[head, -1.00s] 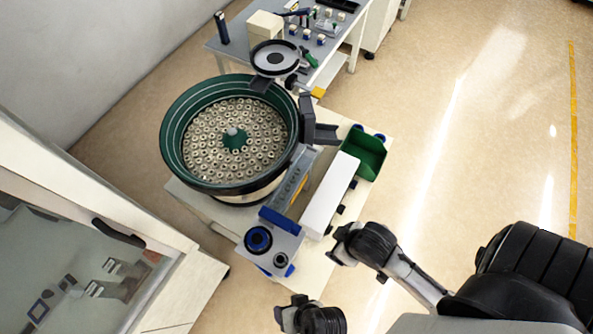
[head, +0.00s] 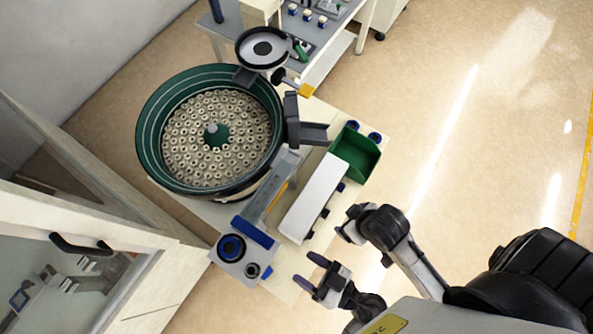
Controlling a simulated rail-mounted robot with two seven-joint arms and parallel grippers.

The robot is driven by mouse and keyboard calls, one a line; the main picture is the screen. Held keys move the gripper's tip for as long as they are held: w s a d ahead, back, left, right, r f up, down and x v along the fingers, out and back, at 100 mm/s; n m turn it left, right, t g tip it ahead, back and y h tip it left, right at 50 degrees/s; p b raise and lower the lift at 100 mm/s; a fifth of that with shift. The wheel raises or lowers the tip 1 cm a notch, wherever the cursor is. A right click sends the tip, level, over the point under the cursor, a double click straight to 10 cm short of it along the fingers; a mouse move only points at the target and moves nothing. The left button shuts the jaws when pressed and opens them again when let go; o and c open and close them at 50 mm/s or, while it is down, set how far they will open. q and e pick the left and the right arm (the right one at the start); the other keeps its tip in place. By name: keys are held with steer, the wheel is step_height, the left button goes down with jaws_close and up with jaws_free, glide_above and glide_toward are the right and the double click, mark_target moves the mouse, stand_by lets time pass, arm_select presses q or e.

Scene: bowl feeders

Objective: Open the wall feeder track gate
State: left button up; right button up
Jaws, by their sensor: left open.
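The large green bowl feeder (head: 150,140), full of small ring-shaped parts, stands nearest the wall. Its grey straight track (head: 262,190) runs from the bowl toward a blue block (head: 253,232). A thin orange strip (head: 277,196) lies along the track; I cannot tell whether it is the gate or how it is set. My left gripper (head: 311,272) is open and empty, low in the view, right of the track's near end and apart from it. My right gripper (head: 348,226) is beside the long white cover (head: 313,198); its jaws are too dark to read.
A green bin (head: 356,153) is at the cover's far end. A small round feeder (head: 262,47) and an orange piece (head: 306,90) are behind. A cabinet with a black handle (head: 80,246) stands at left. The floor at right is clear.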

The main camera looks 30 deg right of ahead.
mark_target(272, 245)
arm_select(q)
steer(key=p+x, duration=0.2)
steer(key=x, duration=0.9)
steer(key=shift+a, duration=0.15)
steer(key=shift+x, duration=0.9)
jaws_close()
